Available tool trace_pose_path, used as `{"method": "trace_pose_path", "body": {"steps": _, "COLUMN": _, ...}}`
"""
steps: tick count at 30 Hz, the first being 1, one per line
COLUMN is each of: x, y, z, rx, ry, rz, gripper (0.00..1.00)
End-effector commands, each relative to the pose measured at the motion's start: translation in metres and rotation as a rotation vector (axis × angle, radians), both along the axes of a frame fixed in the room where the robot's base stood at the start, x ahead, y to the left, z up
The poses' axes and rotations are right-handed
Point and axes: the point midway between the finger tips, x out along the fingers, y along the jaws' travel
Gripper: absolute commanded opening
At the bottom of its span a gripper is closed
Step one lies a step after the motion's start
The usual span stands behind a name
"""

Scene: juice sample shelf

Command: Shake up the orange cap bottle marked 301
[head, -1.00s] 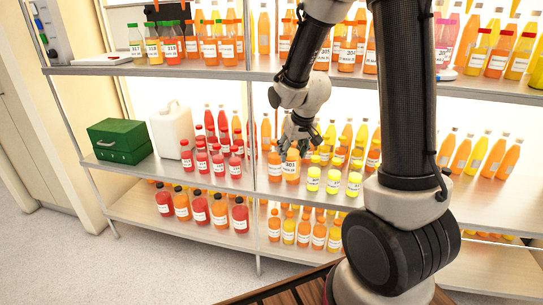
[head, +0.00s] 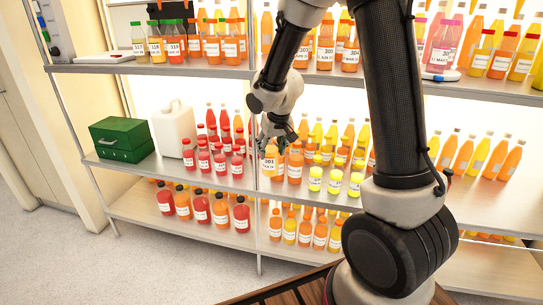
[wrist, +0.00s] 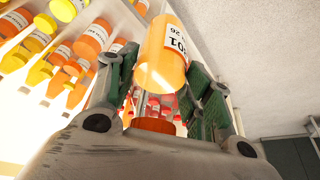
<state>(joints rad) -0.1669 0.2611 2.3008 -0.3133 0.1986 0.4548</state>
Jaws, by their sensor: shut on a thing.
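The orange bottle marked 301 (head: 269,165) hangs roughly upright under my gripper (head: 275,137), in front of the middle shelf in the head view. In the wrist view the bottle (wrist: 163,58) shows its amber body and part of its white label, with its orange cap (wrist: 152,125) close to the palm. My gripper (wrist: 160,90) is shut on the bottle near its neck, a finger on each side. I cannot tell how far the bottle's base is from the shelf.
The middle shelf (head: 225,180) holds red bottles (head: 220,160) to the left and orange bottles (head: 295,165) and yellow-capped bottles (head: 335,180) to the right, close by. A white jug (head: 172,128) and green box (head: 122,138) stand further left. A shelf post (head: 252,100) is near.

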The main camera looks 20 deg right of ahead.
Motion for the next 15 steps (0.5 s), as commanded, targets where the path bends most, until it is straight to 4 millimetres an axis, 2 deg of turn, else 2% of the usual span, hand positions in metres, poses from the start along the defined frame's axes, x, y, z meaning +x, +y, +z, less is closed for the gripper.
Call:
{"method": "trace_pose_path", "body": {"steps": 1, "x": -0.007, "y": -0.012, "z": 0.0, "rx": 0.001, "ry": 0.003, "rz": -0.012, "gripper": 0.18}}
{"method": "trace_pose_path", "body": {"steps": 3, "x": -0.035, "y": -0.052, "z": 0.001, "rx": 0.003, "ry": 0.001, "rz": -0.027, "gripper": 0.18}}
{"method": "trace_pose_path", "body": {"steps": 5, "x": -0.043, "y": -0.063, "z": 0.001, "rx": 0.002, "ry": 0.0, "rz": -0.018, "gripper": 0.18}}
{"method": "trace_pose_path", "body": {"steps": 6, "x": -0.041, "y": -0.058, "z": 0.001, "rx": 0.0, "ry": 0.001, "rz": -0.008, "gripper": 0.18}}
{"method": "trace_pose_path", "body": {"steps": 9, "x": -0.008, "y": -0.009, "z": -0.001, "rx": -0.003, "ry": 0.002, "rz": 0.009, "gripper": 0.18}}
{"method": "trace_pose_path", "body": {"steps": 11, "x": 0.0, "y": 0.0, "z": 0.0, "rx": -0.002, "ry": 0.003, "rz": -0.001, "gripper": 0.18}}
{"method": "trace_pose_path", "body": {"steps": 13, "x": -0.024, "y": -0.037, "z": 0.001, "rx": 0.002, "ry": 0.001, "rz": -0.024, "gripper": 0.18}}
{"method": "trace_pose_path", "body": {"steps": 15, "x": -0.042, "y": -0.061, "z": 0.002, "rx": 0.002, "ry": -0.001, "rz": -0.02, "gripper": 0.18}}
